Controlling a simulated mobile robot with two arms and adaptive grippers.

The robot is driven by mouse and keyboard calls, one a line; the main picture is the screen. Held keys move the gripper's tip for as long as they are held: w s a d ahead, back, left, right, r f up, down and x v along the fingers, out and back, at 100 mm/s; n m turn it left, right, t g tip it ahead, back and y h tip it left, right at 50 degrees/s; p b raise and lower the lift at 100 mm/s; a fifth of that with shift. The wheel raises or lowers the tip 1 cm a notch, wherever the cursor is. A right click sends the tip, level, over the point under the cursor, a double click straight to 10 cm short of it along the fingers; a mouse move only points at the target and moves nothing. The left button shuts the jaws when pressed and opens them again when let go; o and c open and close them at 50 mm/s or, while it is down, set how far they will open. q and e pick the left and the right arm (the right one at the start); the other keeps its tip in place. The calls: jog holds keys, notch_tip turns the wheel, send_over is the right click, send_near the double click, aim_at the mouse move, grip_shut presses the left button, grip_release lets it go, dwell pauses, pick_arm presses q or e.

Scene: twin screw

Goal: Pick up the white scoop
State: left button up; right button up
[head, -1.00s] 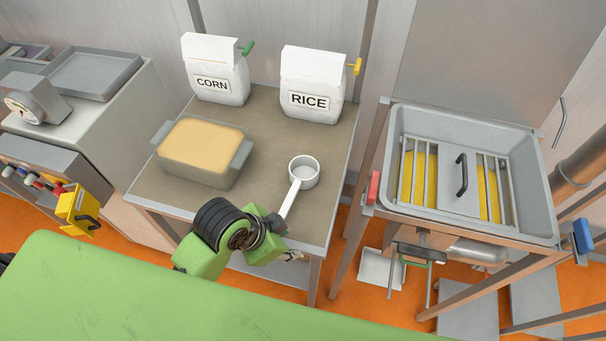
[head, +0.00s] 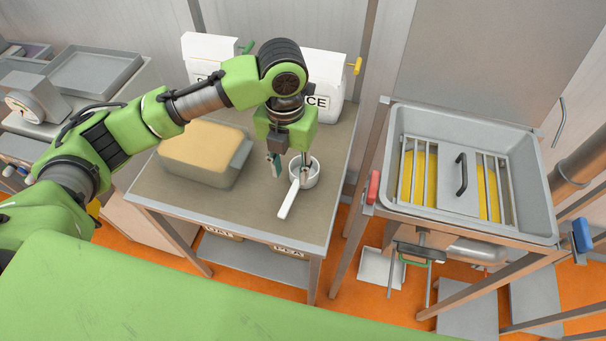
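The white scoop (head: 288,201) lies on the metal table, its round cup at the back and its handle pointing toward the front. My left gripper (head: 290,172) points down over the scoop's cup. Its two fingers are spread apart, one left of the cup and one at or over the cup; whether they touch it I cannot tell. The fingers partly hide the cup. My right gripper is not in view.
A tub of tan grain (head: 205,148) stands left on the table (head: 230,212). A corn bag (head: 207,52) and a rice bag (head: 325,66) stand behind, partly hidden by my arm. A grated metal basin (head: 470,215) stands to the right.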

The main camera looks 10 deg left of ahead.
aim_at(290, 197)
pick_arm(q)
jog(key=f, duration=0.5)
jog(key=f+p, duration=0.1)
jog(key=f, duration=0.2)
jog(key=shift+w+a, duration=0.1)
jog(key=shift+a, duration=0.15)
notch_tip(290, 197, down, 5)
jog(key=shift+r+p, duration=0.15)
jog(key=shift+p, duration=0.65)
jog(key=shift+f, duration=0.35)
grip_shut()
